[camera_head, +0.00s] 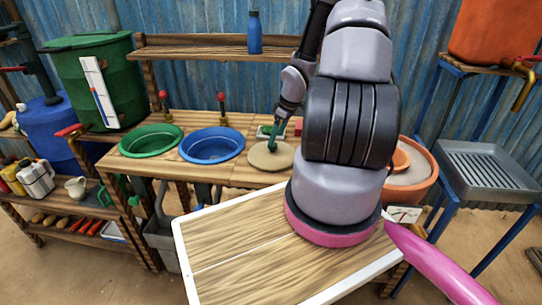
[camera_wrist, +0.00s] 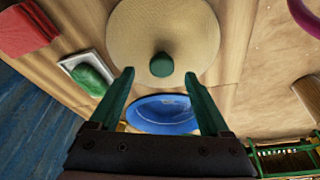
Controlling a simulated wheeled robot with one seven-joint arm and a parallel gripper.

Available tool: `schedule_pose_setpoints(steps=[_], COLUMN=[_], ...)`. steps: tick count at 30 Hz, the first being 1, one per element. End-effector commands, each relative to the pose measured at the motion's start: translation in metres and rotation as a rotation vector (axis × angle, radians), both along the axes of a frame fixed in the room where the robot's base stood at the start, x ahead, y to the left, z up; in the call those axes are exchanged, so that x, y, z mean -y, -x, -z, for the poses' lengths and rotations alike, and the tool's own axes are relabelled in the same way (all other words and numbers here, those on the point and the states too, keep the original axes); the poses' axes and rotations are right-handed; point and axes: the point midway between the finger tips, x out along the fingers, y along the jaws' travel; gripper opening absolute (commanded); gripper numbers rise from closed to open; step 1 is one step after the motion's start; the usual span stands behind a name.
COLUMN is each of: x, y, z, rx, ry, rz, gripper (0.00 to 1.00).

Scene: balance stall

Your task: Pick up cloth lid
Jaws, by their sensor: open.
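The cloth lid (camera_wrist: 190,28) is a round, flat tan disc with a dark green knob (camera_wrist: 162,64) at its middle. It lies on the wooden bench and also shows in the head view (camera_head: 262,158), partly behind my gripper. My gripper (camera_wrist: 165,72) has two green fingers, spread wide apart with nothing held. In the wrist view the knob appears between the fingertips. In the head view my gripper (camera_head: 272,147) is just over the lid. I cannot tell whether the fingers touch it.
A blue basin (camera_head: 212,146) and a green basin (camera_head: 151,141) sit left of the lid. A small white tray with a green item (camera_wrist: 90,75) and a red block (camera_wrist: 28,28) are close by. A terracotta pot (camera_head: 418,180) stands to the right. A blue bottle (camera_head: 254,33) is on the shelf.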

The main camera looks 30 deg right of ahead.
Motion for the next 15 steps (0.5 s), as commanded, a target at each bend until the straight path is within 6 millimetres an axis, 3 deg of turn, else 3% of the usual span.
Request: schedule_pose_setpoints(steps=[7, 15], x=[-0.005, -0.014], y=[-0.003, -0.012], z=[0.015, 0.050], rx=[-0.002, -0.002], ry=[0.001, 0.001], rz=[-0.004, -0.001], gripper=[0.81, 0.81])
